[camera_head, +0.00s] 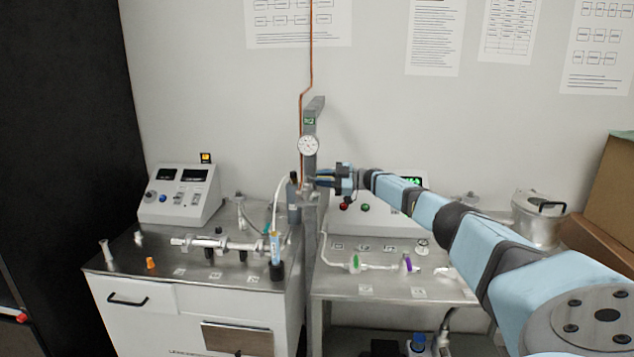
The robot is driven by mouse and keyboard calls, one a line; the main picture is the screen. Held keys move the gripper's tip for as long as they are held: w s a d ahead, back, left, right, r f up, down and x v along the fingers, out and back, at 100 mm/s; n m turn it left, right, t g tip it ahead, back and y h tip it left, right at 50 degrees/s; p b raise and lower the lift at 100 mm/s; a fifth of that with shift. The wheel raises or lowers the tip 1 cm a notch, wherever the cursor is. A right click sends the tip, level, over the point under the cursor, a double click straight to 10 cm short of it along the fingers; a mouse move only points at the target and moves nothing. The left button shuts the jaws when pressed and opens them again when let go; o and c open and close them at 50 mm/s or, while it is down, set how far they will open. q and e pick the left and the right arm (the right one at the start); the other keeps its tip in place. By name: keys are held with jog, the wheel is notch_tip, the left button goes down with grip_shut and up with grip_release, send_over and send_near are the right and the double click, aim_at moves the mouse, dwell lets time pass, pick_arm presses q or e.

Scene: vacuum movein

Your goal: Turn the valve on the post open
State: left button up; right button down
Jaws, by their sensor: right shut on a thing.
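The grey post (311,135) stands upright between the two benches, with a round dial gauge (308,145) and a green label on its upper part. The valve (308,180) is on the post below the gauge; it is small and partly hidden by my gripper. My right gripper (320,180) reaches in from the right at the height of the valve, its fingers shut on the valve's handle. The handle's angle is too small to make out. My left gripper is not in view.
The left bench (120,262) carries a control box (180,193), glass tubing (215,243) and a small orange piece (151,263). The right bench (385,287) holds glassware and another control box behind my arm. A metal pot (538,215) and cardboard boxes (610,190) stand at the right.

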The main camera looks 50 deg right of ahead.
jog(key=c, duration=1.1)
grip_release()
jog(key=shift+w, duration=0.1)
jog(key=b+v, duration=0.2)
jog(key=v, duration=1.1)
jog(key=shift+s+d, duration=0.2)
jog(key=shift+s, duration=0.15)
